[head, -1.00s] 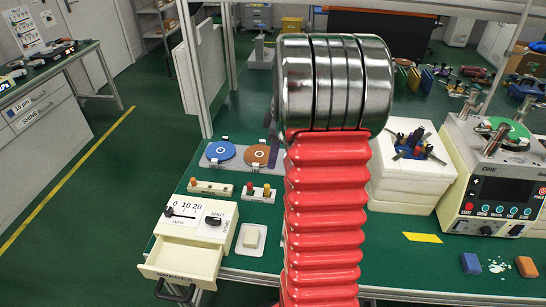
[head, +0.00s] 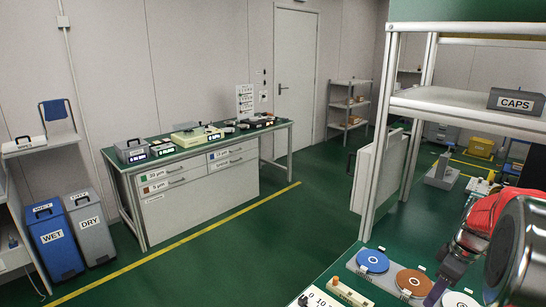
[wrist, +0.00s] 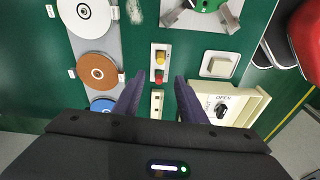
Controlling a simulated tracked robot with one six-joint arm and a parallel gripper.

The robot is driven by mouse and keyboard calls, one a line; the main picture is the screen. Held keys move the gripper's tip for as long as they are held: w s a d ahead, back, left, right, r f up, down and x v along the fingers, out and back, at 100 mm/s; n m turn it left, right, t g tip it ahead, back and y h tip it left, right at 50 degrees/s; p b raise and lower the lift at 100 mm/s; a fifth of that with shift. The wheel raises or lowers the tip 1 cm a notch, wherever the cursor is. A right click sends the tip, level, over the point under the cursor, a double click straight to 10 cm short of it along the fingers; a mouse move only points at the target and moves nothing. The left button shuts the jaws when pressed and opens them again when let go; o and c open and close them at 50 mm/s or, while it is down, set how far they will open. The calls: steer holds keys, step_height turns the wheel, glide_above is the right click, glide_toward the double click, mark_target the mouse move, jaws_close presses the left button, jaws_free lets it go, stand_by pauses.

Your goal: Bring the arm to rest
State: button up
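My gripper (wrist: 158,88) shows in the wrist view with its two dark purple fingers apart and nothing between them. It hangs above the green bench, over the small panel with a yellow and a red button (wrist: 159,62). How high it is above the panel I cannot tell. My red arm (head: 487,212) reaches in at the right edge of the head view. Its rounded metal joint fills the lower right corner. A dark part of the arm points down over the bench near the discs; the fingertips are not clear there.
On the bench are white (wrist: 86,17), brown (wrist: 97,72) and blue (head: 373,261) discs, a pale square dish (wrist: 219,65) and a knob box (wrist: 226,104).

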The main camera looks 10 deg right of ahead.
steer(key=s+a+r+m+t, duration=0.1)
steer(key=s+a, duration=0.4)
steer(key=a, duration=0.6)
steer(key=s+a+r+m+t, duration=0.1)
steer(key=s+a+r+m, duration=0.2)
steer(key=a, duration=0.7)
steer(key=s+a+r+m+t+h, duration=0.1)
steer(key=s+a+r+m+t, duration=0.1)
steer(key=s+a+r, duration=0.5)
steer(key=a, duration=0.4)
steer(key=shift+a+r+m, duration=0.25)
steer(key=shift+a+m, duration=0.1)
steer(key=shift+m, duration=0.05)
